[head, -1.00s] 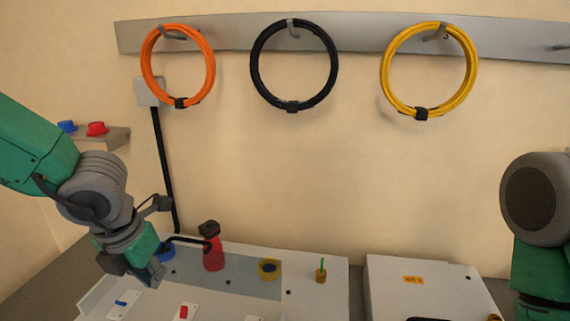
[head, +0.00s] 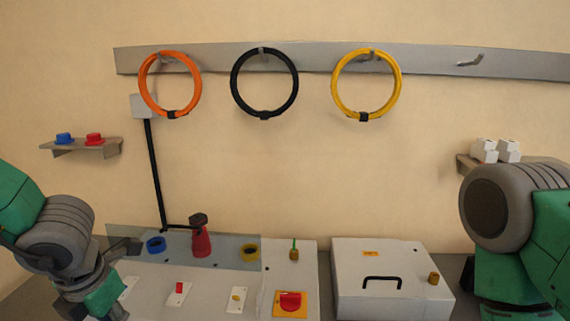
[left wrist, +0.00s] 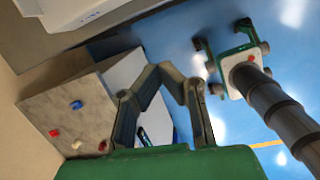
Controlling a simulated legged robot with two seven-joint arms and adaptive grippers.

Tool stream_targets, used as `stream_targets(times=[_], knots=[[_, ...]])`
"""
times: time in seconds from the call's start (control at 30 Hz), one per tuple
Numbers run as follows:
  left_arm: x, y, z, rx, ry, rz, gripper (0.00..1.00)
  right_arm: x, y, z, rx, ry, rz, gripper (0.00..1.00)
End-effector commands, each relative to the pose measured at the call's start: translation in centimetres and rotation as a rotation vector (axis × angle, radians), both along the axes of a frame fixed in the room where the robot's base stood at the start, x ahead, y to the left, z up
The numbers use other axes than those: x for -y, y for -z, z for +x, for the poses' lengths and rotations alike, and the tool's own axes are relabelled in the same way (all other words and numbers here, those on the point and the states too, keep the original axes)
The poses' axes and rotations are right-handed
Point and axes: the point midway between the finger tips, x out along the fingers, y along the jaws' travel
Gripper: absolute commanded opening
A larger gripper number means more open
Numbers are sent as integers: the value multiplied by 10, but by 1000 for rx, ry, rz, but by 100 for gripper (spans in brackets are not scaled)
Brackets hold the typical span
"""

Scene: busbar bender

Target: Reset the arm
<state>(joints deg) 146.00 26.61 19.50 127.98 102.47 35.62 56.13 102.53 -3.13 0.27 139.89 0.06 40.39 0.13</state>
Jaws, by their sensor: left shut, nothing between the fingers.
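My left gripper (left wrist: 166,70) is shut and empty in the left wrist view, its two fingers meeting in an arch over the floor. In the head view my left arm comes in at the lower left, and the gripper (head: 112,308) sits near the bottom edge, left of the control panel (head: 210,295). It appears apart from the switches. My right arm shows at the right edge, but its gripper is out of frame.
A grey box with a handle (head: 382,280) stands right. Coils hang from the wall rail (head: 215,62).

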Motion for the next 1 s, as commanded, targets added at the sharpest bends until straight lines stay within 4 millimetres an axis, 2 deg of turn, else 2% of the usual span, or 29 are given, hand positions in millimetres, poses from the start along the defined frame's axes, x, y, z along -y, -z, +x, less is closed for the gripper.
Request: stream_targets(times=[0.03,0.27,0.47,0.57,0.67,0.7,0.8,0.9,1.0], knots=[[-3,14,-1,-11,41,29,0,0,5,0,1,0,0,67],[-20,68,-15,-48,334,192,0,0,22,1,2,0,0,67],[-36,135,-33,-117,738,362,0,0,44,1,1,0,0,67],[-41,182,-48,-170,1048,454,0,0,60,1,1,0,0,67],[-41,240,-73,-230,1463,531,0,0,81,1,1,0,0,67],[-39,263,-85,-247,1642,548,0,0,89,1,1,0,0,67],[-29,313,-120,-260,2074,553,0,0,108,1,1,0,0,67],[-17,350,-156,-230,2442,518,0,0,122,1,1,0,0,67],[-6,373,-187,-173,2711,466,0,0,131,1,1,0,0,67]])
